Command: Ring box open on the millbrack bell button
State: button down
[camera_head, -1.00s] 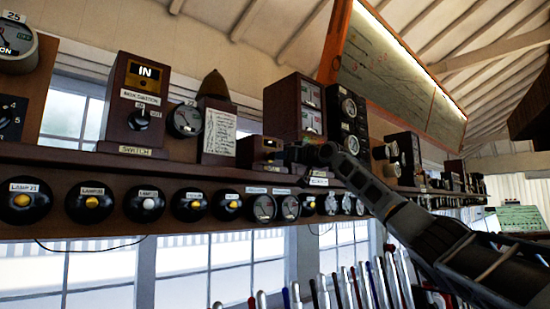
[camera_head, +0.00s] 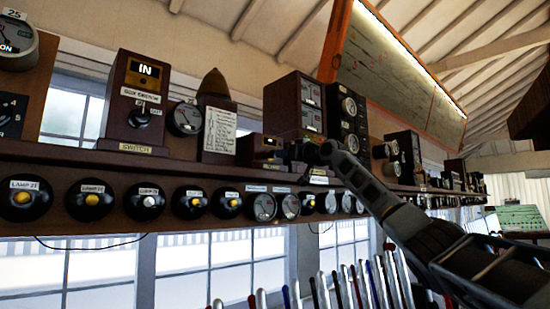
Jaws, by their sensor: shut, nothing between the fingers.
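A small dark wooden box (camera_head: 258,151) with a pale label along its lower edge stands on the shelf in the middle of the view. It may be the millbrack bell button, but its lettering is too small to read and no button can be made out. My gripper (camera_head: 289,153) is shut and empty at the right side of this box, in front of the shelf. The gripper is small and dark here, and I cannot tell whether it touches the box. My wrist and arm reach in from the lower right and hide part of the shelf behind them.
A long wooden shelf (camera_head: 60,151) carries an "IN" indicator box (camera_head: 136,103), a round dial (camera_head: 185,118) and tall instrument cases (camera_head: 293,107). Several round lamps and dials hang below it. Lever tops (camera_head: 340,287) stand along the bottom. A framed diagram (camera_head: 400,75) hangs above.

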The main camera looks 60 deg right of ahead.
jog(key=shift+w+r, duration=0.1)
jog(key=shift+w, duration=0.05)
jog(key=shift+w+d+p, duration=0.2)
jog(key=shift+w+p, duration=0.35)
jog(key=shift+w, duration=0.05)
jog(key=shift+s, duration=0.1)
jog(key=shift+s+a+b, duration=0.2)
jog(key=shift+s+b, duration=0.35)
jog(key=shift+s, duration=0.1)
jog(key=shift+w, duration=0.15)
